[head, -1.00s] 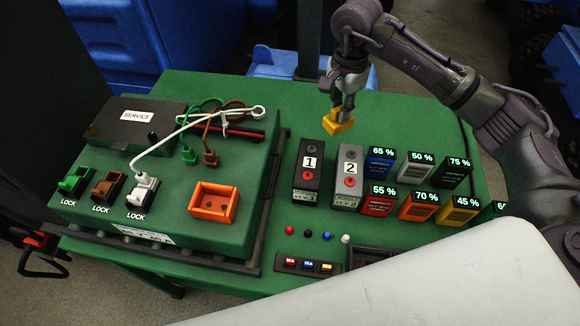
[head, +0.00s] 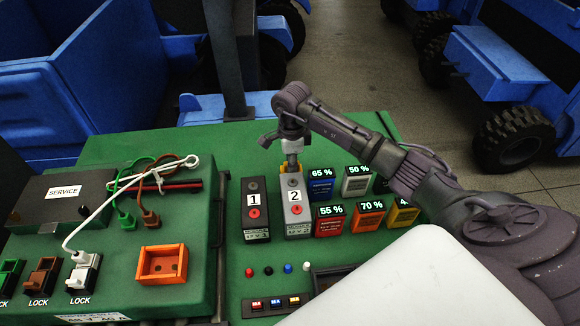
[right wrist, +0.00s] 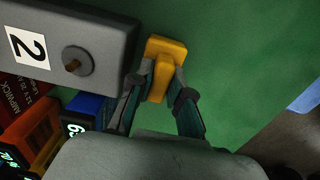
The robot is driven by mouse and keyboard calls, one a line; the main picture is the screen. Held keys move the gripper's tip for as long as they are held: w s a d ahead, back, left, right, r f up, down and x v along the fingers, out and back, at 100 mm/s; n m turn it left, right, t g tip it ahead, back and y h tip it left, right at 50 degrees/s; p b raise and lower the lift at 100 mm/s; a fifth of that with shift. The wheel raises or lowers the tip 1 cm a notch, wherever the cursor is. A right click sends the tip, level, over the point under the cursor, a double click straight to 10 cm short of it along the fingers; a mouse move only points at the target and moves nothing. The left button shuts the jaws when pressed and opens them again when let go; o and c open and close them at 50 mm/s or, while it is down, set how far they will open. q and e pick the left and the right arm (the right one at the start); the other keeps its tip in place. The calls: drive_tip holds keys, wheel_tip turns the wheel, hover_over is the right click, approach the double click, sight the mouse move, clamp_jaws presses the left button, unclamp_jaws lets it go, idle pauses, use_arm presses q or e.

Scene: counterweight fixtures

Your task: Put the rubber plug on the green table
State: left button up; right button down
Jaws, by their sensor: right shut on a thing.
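The yellow rubber plug (right wrist: 166,50) is between the fingers of my right gripper (right wrist: 158,88), which is shut on it. In the right wrist view it is over bare green tabletop beside the grey unit marked 2. I cannot tell whether it touches the table. In the head view my right gripper (head: 291,160) points down just behind that unit, and the plug is mostly hidden. The green table (head: 222,148) spans the middle of the head view. My left gripper is not in view.
Units marked 1 (head: 255,212) and 2 (head: 296,208) stand in front of the gripper, with several percent-labelled batteries to the right. A green box with cables (head: 110,240) and an orange socket (head: 162,265) is on the left. The table's back strip is clear.

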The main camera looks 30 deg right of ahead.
drive_tip(key=shift+f, duration=0.9)
drive_tip(key=shift+f, duration=0.1)
drive_tip(key=shift+f, duration=0.15)
drive_tip(key=c, duration=1.4)
unclamp_jaws()
drive_tip(key=shift+o, duration=0.2)
drive_tip(key=shift+r, duration=0.5)
wheel_tip(320, 180, up, 12)
drive_tip(key=shift+f+b, duration=0.25)
drive_tip(key=shift+b, duration=1)
